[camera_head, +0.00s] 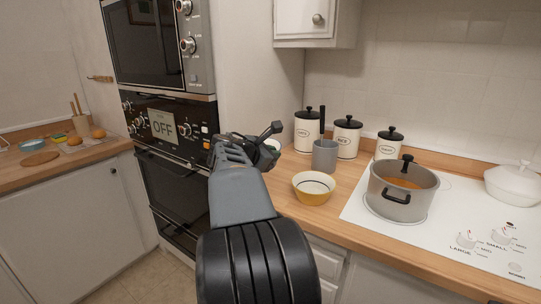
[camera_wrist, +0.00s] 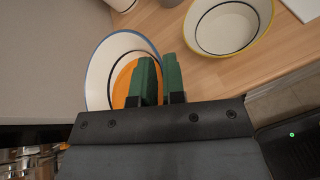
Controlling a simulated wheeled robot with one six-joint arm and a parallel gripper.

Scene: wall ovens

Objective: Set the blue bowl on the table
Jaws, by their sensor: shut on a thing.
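The blue-rimmed white bowl (camera_wrist: 105,72) is in the left of the wrist view, with an orange area inside it; I cannot tell if this is contents or the bowl's own colour. My gripper (camera_wrist: 160,72) has green fingers on either side of the bowl's right wall and is shut on it. In the head view, my gripper (camera_head: 268,137) is in front of the oven stack, near the counter's left end. A white piece of the bowl (camera_head: 272,145) shows there; the rest is hidden behind my gripper.
A yellow bowl (camera_head: 314,190) stands on the wooden counter, right of my gripper; it also shows in the wrist view (camera_wrist: 228,25). Behind it are a grey utensil cup (camera_head: 325,156) and canisters (camera_head: 347,138). A pot (camera_head: 401,190) sits on the hob. A left counter (camera_head: 95,153) holds several items.

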